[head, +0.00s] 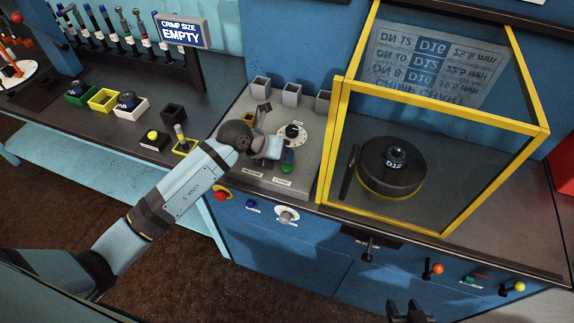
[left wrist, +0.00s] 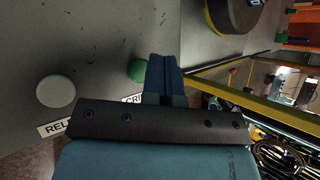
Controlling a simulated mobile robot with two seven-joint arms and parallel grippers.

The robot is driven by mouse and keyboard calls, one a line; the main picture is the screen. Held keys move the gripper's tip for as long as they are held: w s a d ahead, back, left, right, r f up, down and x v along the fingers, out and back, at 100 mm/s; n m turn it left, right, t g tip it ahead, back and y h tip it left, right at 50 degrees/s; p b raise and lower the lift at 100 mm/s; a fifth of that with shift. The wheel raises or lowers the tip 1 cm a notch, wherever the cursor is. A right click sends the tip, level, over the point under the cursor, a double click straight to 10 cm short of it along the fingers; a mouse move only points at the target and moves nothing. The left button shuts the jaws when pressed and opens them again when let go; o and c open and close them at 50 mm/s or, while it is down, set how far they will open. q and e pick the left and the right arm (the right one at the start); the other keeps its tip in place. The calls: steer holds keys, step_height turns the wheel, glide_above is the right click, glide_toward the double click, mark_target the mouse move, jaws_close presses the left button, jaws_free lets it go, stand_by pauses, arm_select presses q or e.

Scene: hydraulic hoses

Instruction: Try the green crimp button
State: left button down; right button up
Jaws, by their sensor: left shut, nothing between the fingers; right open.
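The green crimp button (head: 287,169) sits on the grey control panel (head: 262,181), above a label at the panel's front edge. My left gripper (head: 289,157) is shut and empty, close over the button in the head view. In the left wrist view the green button (left wrist: 138,70) shows just left of the shut fingers (left wrist: 163,72), which may hide part of it. I cannot tell whether they touch it. A white round button (left wrist: 55,91) with a partly hidden label is further left. My right gripper (head: 408,311) is open and empty at the bottom edge, away from the panel.
A yellow-framed clear guard (head: 333,150) stands right of the panel, over a dark round die holder (head: 390,170). A dial (head: 292,132) and grey cups (head: 291,95) are behind the gripper. A sign (head: 181,30) reads "CRIMP SIZE EMPTY". Small coloured bins (head: 103,99) stand left.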

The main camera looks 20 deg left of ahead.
mark_target(285, 165)
arm_select(q)
steer(key=shift+f, duration=0.1)
stand_by(0.4)
steer(key=shift+f, duration=0.3)
steer(key=shift+f+b, duration=0.35)
steer(key=shift+f, duration=0.15)
stand_by(0.5)
stand_by(0.4)
steer(key=shift+r+p, duration=0.8)
steer(key=shift+r, duration=0.1)
steer(key=shift+r, duration=0.1)
step_height(285, 165, up, 5)
steer(key=p, duration=0.4)
stand_by(0.4)
